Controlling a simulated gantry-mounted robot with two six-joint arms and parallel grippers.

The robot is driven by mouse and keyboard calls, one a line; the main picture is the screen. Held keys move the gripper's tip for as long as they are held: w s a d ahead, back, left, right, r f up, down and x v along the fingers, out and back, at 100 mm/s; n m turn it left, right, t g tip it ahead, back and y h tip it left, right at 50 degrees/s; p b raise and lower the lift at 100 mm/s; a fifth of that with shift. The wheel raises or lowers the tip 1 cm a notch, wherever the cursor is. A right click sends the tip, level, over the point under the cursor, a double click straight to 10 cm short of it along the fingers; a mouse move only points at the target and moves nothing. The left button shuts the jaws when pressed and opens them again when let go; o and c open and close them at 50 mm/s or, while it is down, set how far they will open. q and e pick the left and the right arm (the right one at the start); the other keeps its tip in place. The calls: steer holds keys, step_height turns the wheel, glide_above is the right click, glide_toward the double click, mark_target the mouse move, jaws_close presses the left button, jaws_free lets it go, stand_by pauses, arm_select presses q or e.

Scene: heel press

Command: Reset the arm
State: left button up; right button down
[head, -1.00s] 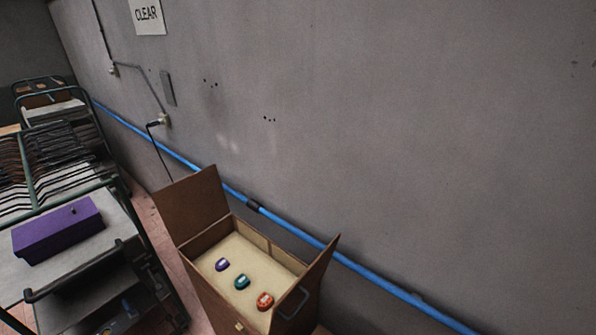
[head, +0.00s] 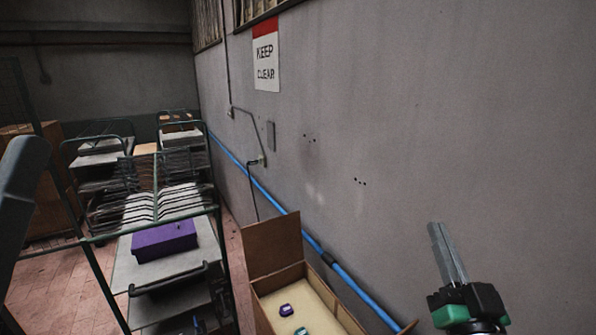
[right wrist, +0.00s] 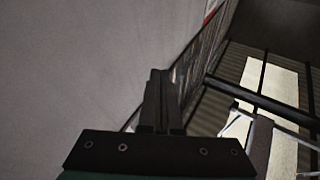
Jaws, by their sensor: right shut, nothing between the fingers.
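My right gripper (head: 448,254) is at the lower right of the head view, raised in front of the grey wall. Its two fingers point up and lie together with nothing between them. In the right wrist view the fingers (right wrist: 160,100) are also closed, with the wall behind them. My left gripper cannot be made out; a dark grey shape at the left edge of the head view may be part of my left arm.
An open cardboard box (head: 272,250) with a purple piece (head: 286,310) and a teal piece (head: 301,331) stands by the wall. A purple box (head: 164,241) lies on a cart (head: 130,272) at left. A blue pipe (head: 350,285) runs along the wall. The tiled floor at lower left is open.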

steer(key=s+a+r+n+t+y, duration=0.1)
steer(key=s+a+r+t+y, duration=0.1)
steer(key=s+r, duration=0.6)
steer(key=s+a+r+n+t+y, duration=0.2)
steer(key=s+r+t, duration=0.1)
steer(key=s+r, duration=0.6)
step_height(320, 180, up, 2)
steer(key=shift+a+n+p, duration=0.3)
step_height(320, 180, down, 54)
steer(key=b, duration=5.4)
steer(key=shift+d+h, duration=0.1)
steer(key=shift+h, duration=0.2)
